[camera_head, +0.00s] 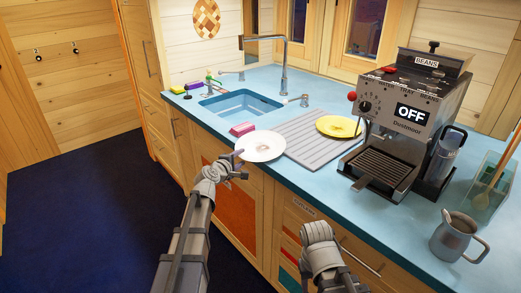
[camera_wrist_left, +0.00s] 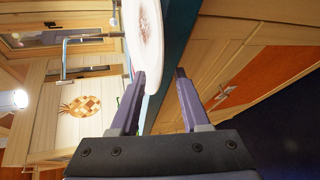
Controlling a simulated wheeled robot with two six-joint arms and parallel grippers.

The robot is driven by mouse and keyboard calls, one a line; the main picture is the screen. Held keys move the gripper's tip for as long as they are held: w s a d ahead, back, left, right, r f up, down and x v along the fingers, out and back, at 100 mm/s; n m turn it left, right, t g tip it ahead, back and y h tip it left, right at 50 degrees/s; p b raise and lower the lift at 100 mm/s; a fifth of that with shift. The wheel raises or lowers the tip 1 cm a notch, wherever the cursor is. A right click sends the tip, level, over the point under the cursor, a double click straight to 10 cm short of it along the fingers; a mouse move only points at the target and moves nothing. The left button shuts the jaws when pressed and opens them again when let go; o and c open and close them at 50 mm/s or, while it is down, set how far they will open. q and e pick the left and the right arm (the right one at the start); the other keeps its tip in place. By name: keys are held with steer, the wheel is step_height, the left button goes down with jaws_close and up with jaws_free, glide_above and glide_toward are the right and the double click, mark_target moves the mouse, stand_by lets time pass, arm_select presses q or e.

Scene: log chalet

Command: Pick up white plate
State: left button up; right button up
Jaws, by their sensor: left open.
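The white plate (camera_head: 262,144), with a brownish mark in its middle, lies at the counter's front edge between the sink and the grey drainboard. My left gripper (camera_head: 241,165) is at the plate's near left rim, open. In the left wrist view the plate (camera_wrist_left: 148,35) shows edge-on, its rim reaching in between the two fingers (camera_wrist_left: 160,85), close to the left finger. I cannot tell whether that finger touches it. My right arm's end (camera_head: 318,236) is low in front of the drawers; its fingers cannot be made out.
A yellow plate (camera_head: 338,126) lies on the drainboard (camera_head: 305,141). A pink sponge (camera_head: 242,128) is left of the white plate, by the sink (camera_head: 240,104). The coffee machine (camera_head: 412,110) and a metal jug (camera_head: 459,237) stand to the right. The floor at left is clear.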

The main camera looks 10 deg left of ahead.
arm_select(q)
jaws_close()
stand_by(0.3)
stand_by(1.1)
